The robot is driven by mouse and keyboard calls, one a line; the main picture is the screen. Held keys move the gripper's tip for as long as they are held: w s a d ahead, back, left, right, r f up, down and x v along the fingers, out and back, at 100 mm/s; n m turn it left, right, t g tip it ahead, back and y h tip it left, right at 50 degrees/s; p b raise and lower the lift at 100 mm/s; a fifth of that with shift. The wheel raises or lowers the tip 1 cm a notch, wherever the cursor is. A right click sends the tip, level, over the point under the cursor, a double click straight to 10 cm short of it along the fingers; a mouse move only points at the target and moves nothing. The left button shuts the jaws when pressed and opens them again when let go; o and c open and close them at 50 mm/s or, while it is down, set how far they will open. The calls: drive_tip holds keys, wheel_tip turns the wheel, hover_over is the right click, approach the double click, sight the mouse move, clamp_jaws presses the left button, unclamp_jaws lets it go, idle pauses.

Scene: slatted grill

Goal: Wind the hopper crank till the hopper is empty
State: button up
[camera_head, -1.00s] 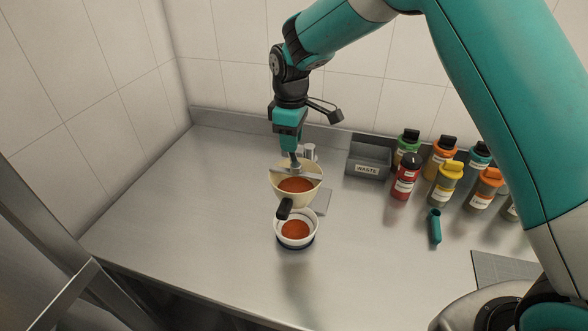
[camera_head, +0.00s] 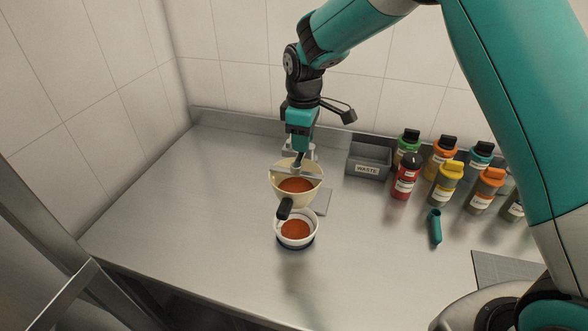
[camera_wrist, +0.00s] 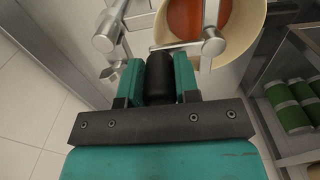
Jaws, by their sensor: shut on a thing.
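The cream hopper (camera_head: 275,189) stands on the counter with orange-red contents inside; it also shows at the top of the wrist view (camera_wrist: 250,30). A metal crank (camera_head: 312,177) lies across its top. In the wrist view my gripper (camera_wrist: 160,75) is shut on the black crank knob (camera_wrist: 160,80), beside the hopper's rim. In the head view my gripper (camera_head: 300,150) is above the back of the hopper, and the knob is hidden there. A white bowl (camera_head: 279,228) with a dark base sits below the hopper's front, holding orange-red stuff. A black handle (camera_head: 284,208) juts out between hopper and bowl.
A grey waste bin (camera_head: 368,169) stands at the back wall. Several coloured bottles (camera_head: 447,184) stand to the right. A teal cylinder (camera_head: 434,226) lies in front of them. The counter's left side (camera_head: 190,210) is clear.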

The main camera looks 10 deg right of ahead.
drive_tip(key=shift+s+d, duration=0.35)
drive_tip(key=shift+s+d, duration=0.4)
drive_tip(key=shift+s, duration=0.15)
drive_tip(key=shift+s+d, duration=0.25)
drive_tip(key=shift+s, duration=0.2)
